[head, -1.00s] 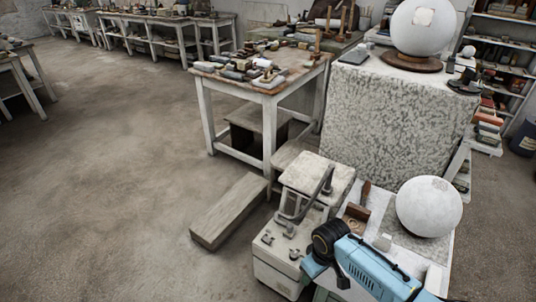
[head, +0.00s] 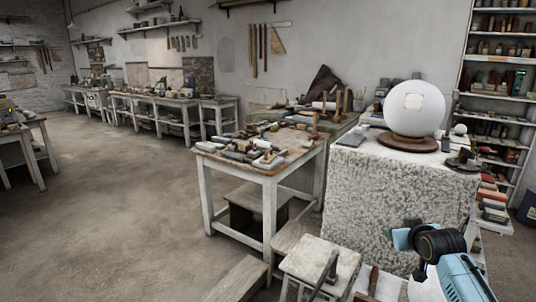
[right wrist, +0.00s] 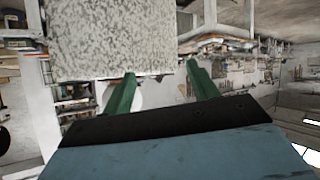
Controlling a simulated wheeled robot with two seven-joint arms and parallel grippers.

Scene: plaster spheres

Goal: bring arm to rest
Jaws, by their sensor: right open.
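My right arm (head: 463,276), blue with a black joint, comes in at the lower right of the head view. It is in front of the speckled stone block (head: 400,188). In the right wrist view my right gripper (right wrist: 160,68) has its two green fingers apart, with nothing held between them. The speckled block shows beyond the fingers. A white sphere (head: 426,288) at the bottom edge of the head view is partly hidden by the arm. My left gripper is in neither view.
A large white sphere (head: 414,108) rests on a round wooden base (head: 407,143) on the block. A cluttered worktable (head: 268,179) stands left of it, a low stool (head: 320,262) nearer. Shelves (head: 500,90) line the right. Open floor (head: 110,210) lies at left.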

